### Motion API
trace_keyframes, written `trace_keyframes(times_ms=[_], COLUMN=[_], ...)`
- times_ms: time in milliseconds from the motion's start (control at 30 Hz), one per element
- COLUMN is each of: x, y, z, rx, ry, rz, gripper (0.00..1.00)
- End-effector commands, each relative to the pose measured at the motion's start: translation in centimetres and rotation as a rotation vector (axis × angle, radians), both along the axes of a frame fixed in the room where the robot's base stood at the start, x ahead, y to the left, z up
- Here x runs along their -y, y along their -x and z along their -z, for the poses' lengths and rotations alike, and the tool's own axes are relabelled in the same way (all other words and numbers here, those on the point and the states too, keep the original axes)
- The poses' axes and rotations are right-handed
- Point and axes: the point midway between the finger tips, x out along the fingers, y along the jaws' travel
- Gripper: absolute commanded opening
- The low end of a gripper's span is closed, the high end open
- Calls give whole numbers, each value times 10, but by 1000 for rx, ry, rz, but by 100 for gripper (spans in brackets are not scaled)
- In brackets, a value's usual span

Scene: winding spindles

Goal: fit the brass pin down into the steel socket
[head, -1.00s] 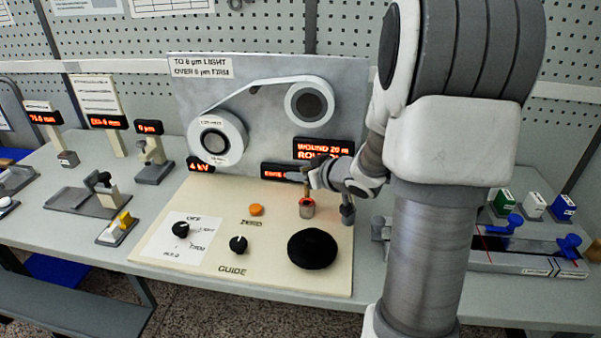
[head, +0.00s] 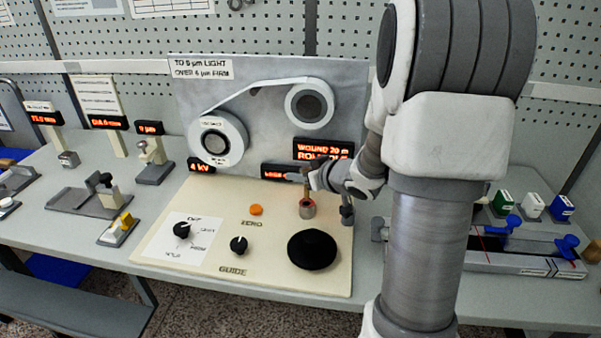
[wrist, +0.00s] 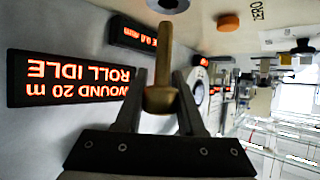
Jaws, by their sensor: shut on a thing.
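The brass pin (wrist: 160,62) is held between the fingers of my gripper (wrist: 159,98) in the wrist view. Its thick end is at the fingers and its thin shaft points away towards the steel socket (wrist: 168,4), which is cut off by the top edge. In the head view the socket (head: 307,210) is a short grey cylinder with a reddish rim on the cream panel. My gripper (head: 308,180) is just above it, with the pin roughly upright.
A black knob (head: 312,250) stands in front of the socket, and an orange button (head: 256,210) is to its left. A small grey post (head: 347,212) stands close on the right. The upright plate with rollers and lit displays (head: 322,149) rises close behind.

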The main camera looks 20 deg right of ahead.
Motion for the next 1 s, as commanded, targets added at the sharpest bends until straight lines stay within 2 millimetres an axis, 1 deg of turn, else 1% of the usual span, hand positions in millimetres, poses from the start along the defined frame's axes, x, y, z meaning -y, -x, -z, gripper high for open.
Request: trace_keyframes(times_ms=[367, 1000], x=[0, 0], y=[0, 0], z=[1, 17], rx=[0, 0], ry=[0, 0], rz=[0, 0], gripper=[0, 0])
